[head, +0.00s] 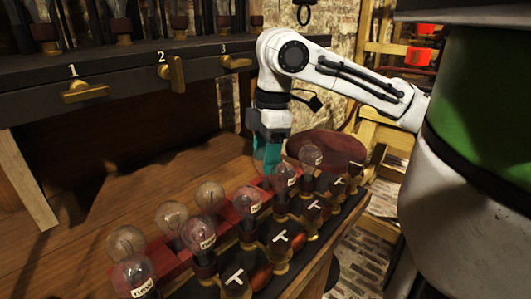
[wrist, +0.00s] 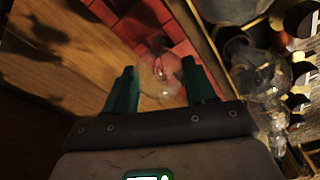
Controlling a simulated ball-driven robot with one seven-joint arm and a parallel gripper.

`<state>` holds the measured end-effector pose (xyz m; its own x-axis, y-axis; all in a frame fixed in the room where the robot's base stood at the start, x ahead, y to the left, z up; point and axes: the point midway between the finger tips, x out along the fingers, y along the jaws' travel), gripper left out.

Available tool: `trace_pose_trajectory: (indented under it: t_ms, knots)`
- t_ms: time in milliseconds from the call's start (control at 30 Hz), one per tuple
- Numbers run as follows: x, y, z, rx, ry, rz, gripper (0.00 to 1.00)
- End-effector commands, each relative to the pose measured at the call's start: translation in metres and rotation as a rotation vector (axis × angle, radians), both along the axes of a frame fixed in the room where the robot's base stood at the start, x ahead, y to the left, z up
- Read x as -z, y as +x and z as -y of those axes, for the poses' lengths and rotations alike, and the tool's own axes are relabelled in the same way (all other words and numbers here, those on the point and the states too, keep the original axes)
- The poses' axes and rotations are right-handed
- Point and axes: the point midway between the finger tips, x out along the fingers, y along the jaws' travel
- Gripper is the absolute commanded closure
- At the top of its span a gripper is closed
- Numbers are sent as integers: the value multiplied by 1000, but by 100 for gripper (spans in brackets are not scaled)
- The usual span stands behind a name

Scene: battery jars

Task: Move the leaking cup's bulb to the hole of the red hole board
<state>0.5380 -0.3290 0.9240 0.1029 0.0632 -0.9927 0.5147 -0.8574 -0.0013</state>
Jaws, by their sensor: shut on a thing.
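My gripper (head: 267,160) points down over the far end of the bulb rows, its teal fingers around a clear glass bulb. The bulb shows between the fingertips in the wrist view (wrist: 160,76). The red hole board (head: 172,262) runs along the bench under the bulbs. In the wrist view the red board (wrist: 133,22) lies just beyond the held bulb. Whether the bulb's base touches the board is hidden. I cannot tell which cup leaks.
Bulbs labelled "new" (head: 201,233) stand along the front row, close to my gripper at its far end. Unlabelled bulbs (head: 171,218) stand behind them. A dark shelf with numbered brass taps (head: 85,91) is at the back. The wooden bench (head: 90,200) is clear at left.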

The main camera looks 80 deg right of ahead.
Motion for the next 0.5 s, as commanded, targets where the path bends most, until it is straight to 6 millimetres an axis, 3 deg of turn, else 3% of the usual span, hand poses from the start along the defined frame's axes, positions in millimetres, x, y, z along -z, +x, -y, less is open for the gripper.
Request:
trace_pose_trajectory:
  t_ms: [67,100,400,500]
  knots:
    - [0,0,0,0,0,0,81]
    - [0,0,0,0,0,0,44]
    - [0,0,0,0,0,0,15]
    - [0,0,0,0,0,0,15]
